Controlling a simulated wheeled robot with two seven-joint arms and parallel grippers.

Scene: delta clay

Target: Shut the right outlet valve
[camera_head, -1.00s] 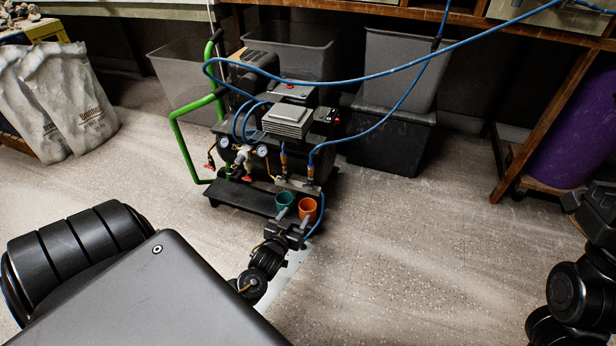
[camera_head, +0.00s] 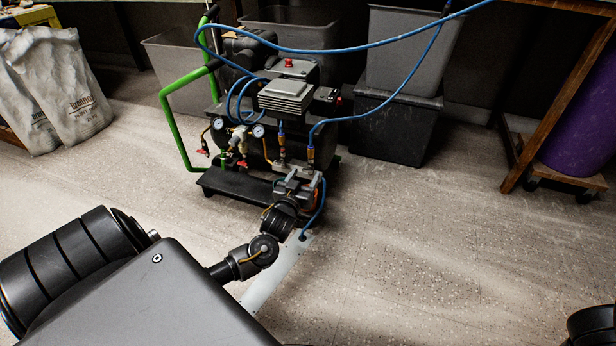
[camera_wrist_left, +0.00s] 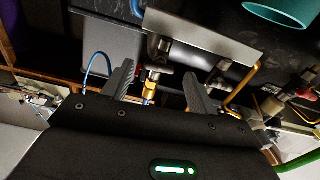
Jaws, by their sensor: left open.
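The right outlet valve (camera_head: 310,155) is a small brass fitting on the front of the compressor (camera_head: 270,125), with a blue hose rising from it. The left outlet valve (camera_head: 282,150) stands beside it. My left gripper (camera_head: 297,180) is open and low in front of the two valves. In the left wrist view, its spread fingers (camera_wrist_left: 160,75) frame a brass fitting (camera_wrist_left: 151,88), which looks like the right outlet valve. I see no clear contact. The valve's handle position cannot be made out. My right gripper is out of view.
Blue hoses (camera_head: 340,50) loop overhead. Dark bins (camera_head: 390,125) stand behind right. The floor (camera_head: 420,240) to the right is clear.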

